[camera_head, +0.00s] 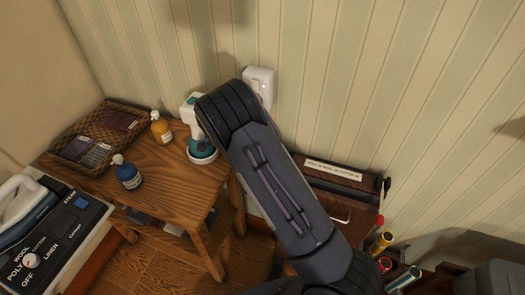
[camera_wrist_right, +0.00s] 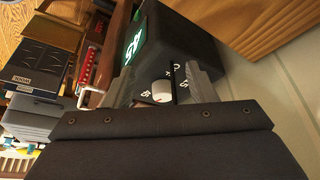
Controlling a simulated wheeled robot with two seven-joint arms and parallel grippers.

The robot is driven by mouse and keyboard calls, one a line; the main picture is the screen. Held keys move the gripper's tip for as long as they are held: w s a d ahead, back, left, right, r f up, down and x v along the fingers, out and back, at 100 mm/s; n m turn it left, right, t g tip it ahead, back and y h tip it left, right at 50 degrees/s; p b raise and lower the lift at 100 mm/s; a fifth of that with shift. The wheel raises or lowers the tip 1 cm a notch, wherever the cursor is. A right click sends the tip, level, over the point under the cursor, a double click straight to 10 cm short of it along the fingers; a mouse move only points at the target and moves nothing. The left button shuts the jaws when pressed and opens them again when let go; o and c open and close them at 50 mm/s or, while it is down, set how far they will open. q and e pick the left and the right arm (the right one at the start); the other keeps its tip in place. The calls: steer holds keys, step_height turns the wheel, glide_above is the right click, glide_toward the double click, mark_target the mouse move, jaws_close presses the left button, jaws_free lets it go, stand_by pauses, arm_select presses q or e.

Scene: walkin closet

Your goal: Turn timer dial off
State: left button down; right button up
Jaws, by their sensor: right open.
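A black device (camera_wrist_right: 178,40) with a lit green display (camera_wrist_right: 133,41) shows in the right wrist view. On its dark face is a small white round dial (camera_wrist_right: 161,91) with white markings around it. My right gripper (camera_wrist_right: 163,76) is open, with one finger on each side of the dial. I cannot tell whether either finger touches it. In the head view my right arm crosses the middle, and its gripper is hidden. I cannot make out this dial in the head view. My left gripper is not in view.
A wooden side table (camera_head: 180,185) holds a wicker tray (camera_head: 85,160), an orange bottle (camera_head: 161,130), a blue bottle (camera_head: 127,175) and a white-and-teal sprayer (camera_head: 198,145). A panel with another dial (camera_head: 30,261) and an iron (camera_head: 22,205) sit left. A white box (camera_head: 262,83) is on the wall.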

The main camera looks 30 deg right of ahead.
steer(key=d, duration=0.3)
steer(key=s+d+p, duration=0.1)
steer(key=d, duration=0.2)
steer(key=shift+s+d+r, duration=0.1)
steer(key=shift+s+d, duration=0.05)
steer(key=shift+s, duration=0.05)
steer(key=shift+d+f+p, duration=0.2)
steer(key=shift+p, duration=0.2)
steer(key=shift+f, duration=0.45)
steer(key=shift+c, duration=0.4)
